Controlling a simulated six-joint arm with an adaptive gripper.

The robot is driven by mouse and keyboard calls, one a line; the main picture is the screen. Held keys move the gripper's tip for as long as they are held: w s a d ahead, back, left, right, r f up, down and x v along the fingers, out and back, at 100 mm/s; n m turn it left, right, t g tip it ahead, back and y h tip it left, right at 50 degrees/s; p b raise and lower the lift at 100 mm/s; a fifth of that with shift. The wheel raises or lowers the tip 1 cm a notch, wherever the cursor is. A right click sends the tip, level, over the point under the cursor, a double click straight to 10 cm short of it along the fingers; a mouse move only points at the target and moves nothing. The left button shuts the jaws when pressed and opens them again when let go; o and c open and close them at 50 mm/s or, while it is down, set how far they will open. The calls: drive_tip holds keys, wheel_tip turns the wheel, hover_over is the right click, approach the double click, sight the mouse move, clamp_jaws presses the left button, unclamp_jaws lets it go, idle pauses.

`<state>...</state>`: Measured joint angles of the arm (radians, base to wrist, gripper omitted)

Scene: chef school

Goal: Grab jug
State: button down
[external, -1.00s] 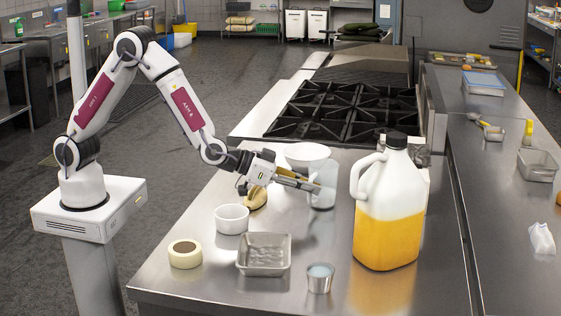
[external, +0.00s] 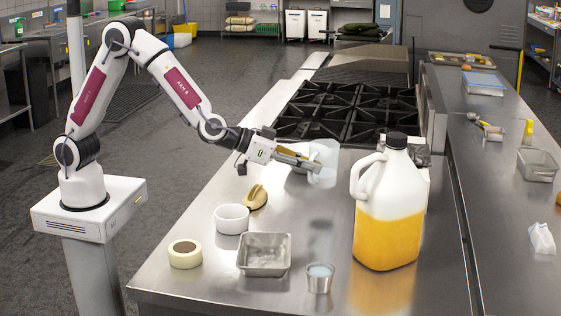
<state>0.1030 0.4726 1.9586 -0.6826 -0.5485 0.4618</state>
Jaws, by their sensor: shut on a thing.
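My gripper (external: 309,164) is shut on a small clear jug (external: 326,160), holding it by its left side. The jug is in the air above the steel counter, with a dark shadow on the counter below it. Its far details are hard to make out. A large plastic jug (external: 388,235) with a white handle, dark cap and yellow-orange liquid stands upright on the counter to the right, apart from my gripper.
A black-grated stove (external: 350,110) lies behind. A white bowl is mostly hidden behind my gripper.

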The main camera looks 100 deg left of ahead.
drive_tip(key=shift+r, duration=1.75)
